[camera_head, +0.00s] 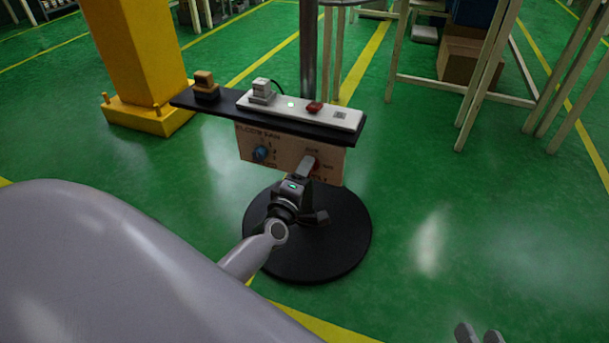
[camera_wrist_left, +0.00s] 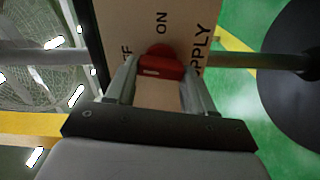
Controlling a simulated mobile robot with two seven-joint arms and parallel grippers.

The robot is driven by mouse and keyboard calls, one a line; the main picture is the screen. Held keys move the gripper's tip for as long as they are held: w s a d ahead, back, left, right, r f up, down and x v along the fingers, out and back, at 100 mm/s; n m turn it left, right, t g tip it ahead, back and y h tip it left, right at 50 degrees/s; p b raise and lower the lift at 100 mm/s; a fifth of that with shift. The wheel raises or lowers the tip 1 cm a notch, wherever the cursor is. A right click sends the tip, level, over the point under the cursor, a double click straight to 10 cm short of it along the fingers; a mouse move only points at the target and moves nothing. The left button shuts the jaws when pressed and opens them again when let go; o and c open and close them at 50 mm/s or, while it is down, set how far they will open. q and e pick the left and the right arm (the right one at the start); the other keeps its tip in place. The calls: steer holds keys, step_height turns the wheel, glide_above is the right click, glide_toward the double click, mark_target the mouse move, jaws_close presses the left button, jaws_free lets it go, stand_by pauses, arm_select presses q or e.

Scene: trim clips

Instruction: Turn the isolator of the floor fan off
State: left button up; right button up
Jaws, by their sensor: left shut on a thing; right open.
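The isolator is a red knob (camera_wrist_left: 160,68) on a tan panel (camera_head: 257,143) with lettering that looks like "FLOOR FAN". In the left wrist view the knob sits between the two fingers of my left gripper (camera_head: 308,168), which is shut on it. The word "ON" stands beyond the knob, part of "OFF" shows at its left, and "SUPPLY" runs at its right. Which mark the knob points to is hard to tell. In the head view the gripper hides most of the knob. My right gripper (camera_head: 480,335) shows only its fingertips, apart and empty, at the bottom right.
A blue dial (camera_head: 261,153) is on the panel's left. Above is a dark shelf (camera_head: 222,104) with a white power strip (camera_head: 335,117), its green light lit, and a red switch (camera_head: 314,107). A round black base (camera_head: 345,235) stands below. A yellow column (camera_head: 145,60) is at left.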

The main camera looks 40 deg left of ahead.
arm_select(q)
steer(key=shift+f+n, duration=0.15)
steer(key=shift+n, duration=0.85)
arm_select(e)
steer(key=shift+s+d+f, duration=0.25)
steer(key=shift+d, duration=0.15)
arm_select(q)
steer(key=o, duration=1)
steer(key=shift+o, duration=0.2)
steer(key=shift+s, duration=0.15)
arm_select(e)
steer(key=shift+r, duration=0.1)
arm_select(q)
steer(key=p+v, duration=0.1)
steer(key=v, duration=0.6)
steer(key=shift+p, duration=0.3)
arm_select(e)
steer(key=shift+a, duration=0.2)
